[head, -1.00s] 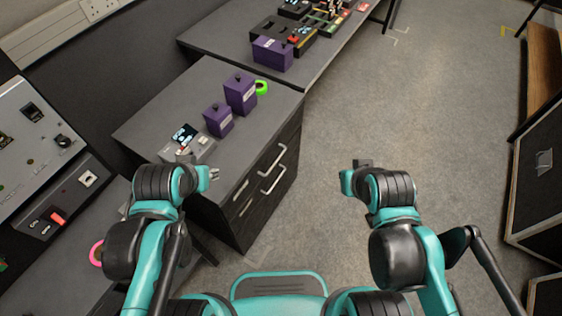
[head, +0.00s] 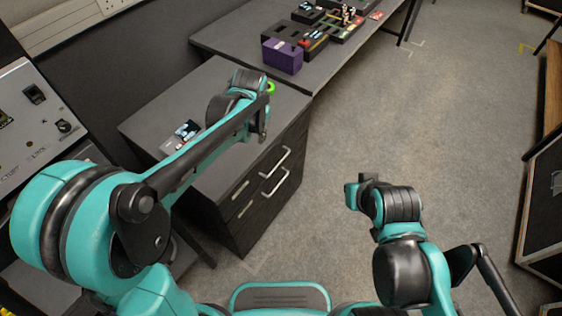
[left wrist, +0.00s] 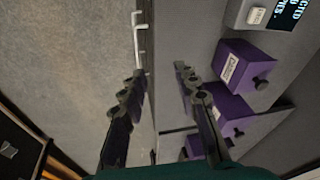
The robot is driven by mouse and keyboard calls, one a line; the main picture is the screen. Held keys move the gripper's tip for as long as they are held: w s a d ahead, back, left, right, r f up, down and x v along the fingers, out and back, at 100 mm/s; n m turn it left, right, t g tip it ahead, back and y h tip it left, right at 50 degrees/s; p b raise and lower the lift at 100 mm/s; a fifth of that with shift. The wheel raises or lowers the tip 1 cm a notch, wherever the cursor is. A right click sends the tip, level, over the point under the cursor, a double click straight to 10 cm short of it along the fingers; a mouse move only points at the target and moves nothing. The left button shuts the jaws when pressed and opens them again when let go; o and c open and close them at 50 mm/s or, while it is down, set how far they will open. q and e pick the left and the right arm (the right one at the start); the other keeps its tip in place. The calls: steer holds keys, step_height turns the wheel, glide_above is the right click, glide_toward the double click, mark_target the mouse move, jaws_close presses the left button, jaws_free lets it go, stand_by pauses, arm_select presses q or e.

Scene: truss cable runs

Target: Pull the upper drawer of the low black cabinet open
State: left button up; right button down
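The low black cabinet (head: 262,205) stands left of centre in the head view, with a grey top. Its drawer front carries a silver upper bar handle (head: 276,162) and a lower one (head: 275,180); the drawers look shut. My left gripper (head: 263,128) is over the cabinet's front top edge, apart from the handles. In the left wrist view its fingers (left wrist: 158,75) are spread and empty, one over the floor side and one over the top. Silver handles (left wrist: 140,35) show beyond the fingertips. My right gripper (head: 357,188) hangs over open floor; its finger opening is unclear.
A small grey device with a screen (head: 185,132) is there too. A table (head: 325,62) with a purple box adjoins behind. Floor right of the cabinet is clear.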

arm_select(q)
steer(key=w+d+f+m+g, duration=0.1)
steer(key=w+d+f, duration=0.3)
steer(key=f, duration=0.3)
steer(key=m+g+y+b, duration=0.1)
steer(key=b, duration=0.1)
glide_toward(280, 162)
steer(key=shift+m, duration=0.3)
steer(key=f+b, duration=0.1)
steer(key=f, duration=0.1)
steer(key=f+b, duration=0.1)
steer(key=f, duration=0.2)
steer(key=a+f+b, duration=0.1)
steer(key=f, duration=0.1)
steer(key=shift+w+f, duration=0.35)
steer(key=shift+w, duration=0.05)
jaws_close()
